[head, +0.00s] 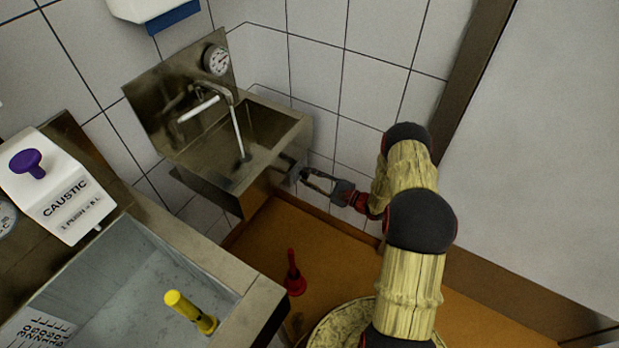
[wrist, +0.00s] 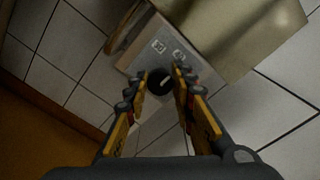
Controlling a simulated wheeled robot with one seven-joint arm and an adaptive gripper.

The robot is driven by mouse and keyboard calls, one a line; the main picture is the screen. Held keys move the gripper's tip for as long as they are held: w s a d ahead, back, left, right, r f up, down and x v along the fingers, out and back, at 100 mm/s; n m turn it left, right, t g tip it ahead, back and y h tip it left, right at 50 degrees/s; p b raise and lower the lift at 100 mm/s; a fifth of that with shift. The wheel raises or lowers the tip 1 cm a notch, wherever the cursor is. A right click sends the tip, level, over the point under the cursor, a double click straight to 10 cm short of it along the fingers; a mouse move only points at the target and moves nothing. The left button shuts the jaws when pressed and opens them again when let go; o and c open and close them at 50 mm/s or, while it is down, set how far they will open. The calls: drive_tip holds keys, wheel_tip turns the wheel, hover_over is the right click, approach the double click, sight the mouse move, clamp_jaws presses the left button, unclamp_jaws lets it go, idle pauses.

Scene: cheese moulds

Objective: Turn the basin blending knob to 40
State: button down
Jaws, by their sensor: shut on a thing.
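The blending knob (wrist: 158,80) is dark and round with a pale pointer line. It sits on a grey plate (wrist: 138,62) with small printed square labels, at the side of the steel basin (head: 284,128). My gripper (wrist: 161,85) has a finger on either side of the knob and is shut on it. In the head view my gripper (head: 304,177) reaches the basin's right side from the right; the knob is too small to make out there.
A sink (head: 235,275) with a yellow plug handle (head: 188,310), a caustic dispenser (head: 58,190) and a red-handled object (head: 294,275) are nearer. Tiled wall lies behind.

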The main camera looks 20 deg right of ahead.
drive_tip(key=c, duration=1.5)
unclamp_jaws()
drive_tip(key=shift+c, duration=0.2)
drive_tip(key=v, duration=1.2)
